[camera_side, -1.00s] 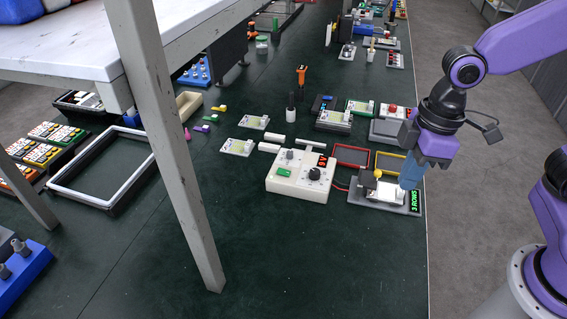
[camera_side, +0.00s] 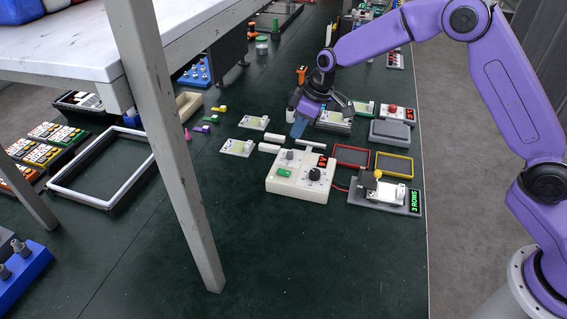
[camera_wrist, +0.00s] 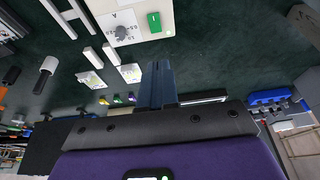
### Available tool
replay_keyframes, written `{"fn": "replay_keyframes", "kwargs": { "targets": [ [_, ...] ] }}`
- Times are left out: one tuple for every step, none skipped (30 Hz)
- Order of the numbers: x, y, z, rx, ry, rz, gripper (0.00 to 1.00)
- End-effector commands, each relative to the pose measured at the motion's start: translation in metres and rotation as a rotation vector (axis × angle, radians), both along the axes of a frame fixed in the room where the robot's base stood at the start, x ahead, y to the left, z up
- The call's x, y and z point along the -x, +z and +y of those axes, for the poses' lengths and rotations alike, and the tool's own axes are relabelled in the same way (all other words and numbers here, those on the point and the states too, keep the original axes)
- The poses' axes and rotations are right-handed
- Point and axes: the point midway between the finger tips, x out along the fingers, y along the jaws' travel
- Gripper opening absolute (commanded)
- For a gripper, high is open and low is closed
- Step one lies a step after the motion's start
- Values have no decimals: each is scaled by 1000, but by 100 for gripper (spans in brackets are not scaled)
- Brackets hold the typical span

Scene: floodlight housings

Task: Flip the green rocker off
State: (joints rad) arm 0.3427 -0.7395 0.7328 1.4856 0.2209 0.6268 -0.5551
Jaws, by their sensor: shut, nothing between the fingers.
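The green rocker (camera_side: 283,200) sits on the front left of the top of a white control box (camera_side: 284,185). In the wrist view the green rocker (camera_wrist: 154,22) shows near the top, on the white box (camera_wrist: 134,38) beside a dial. The box also carries a black knob (camera_side: 315,173), a grey knob and a red lit display (camera_side: 322,161). My gripper (camera_side: 298,129) is above the bench behind the box, with its blue fingers together and empty. The fingers (camera_wrist: 158,72) point toward the box in the wrist view, apart from the rocker. Which way the rocker is tipped is too small to tell.
Right of the box are a red-rimmed tray (camera_side: 351,146), a yellow-rimmed tray (camera_side: 411,162) and a fixture with a green "3 ROWS" display (camera_side: 415,201). White bars (camera_side: 269,148) lie behind the box. A table leg (camera_side: 180,170) stands left. The bench in front is clear.

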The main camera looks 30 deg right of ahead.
Motion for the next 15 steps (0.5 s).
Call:
{"fn": "replay_keyframes", "kwargs": {
  "targets": [
    [-5, -2, -1, -2, -4, -4, 0],
    [-6, -3, -2, -1, -6, -4, 0],
    [-8, -4, -2, -2, -6, -6, 0],
    [-8, -4, -2, -2, -7, -6, 0],
    [-9, -5, -2, -3, -7, -7, 0],
    [-9, -4, -3, -2, -8, -8, 0],
    [-9, -4, -3, -2, -8, -8, 0],
    [-9, -4, -3, -2, -8, -8, 0],
    [-9, -4, -3, -3, -7, -7, 0],
    [-9, -4, -3, -3, -7, -7, 0],
    [-9, -4, -3, -3, -7, -7, 0],
    [-8, -4, -3, -3, -7, -7, 0],
    [-9, -4, -3, -3, -7, -7, 0],
    [-9, -5, -3, -2, -7, -6, 0],
    [-9, -6, -2, -2, -7, -6, 0]
  ]
}}
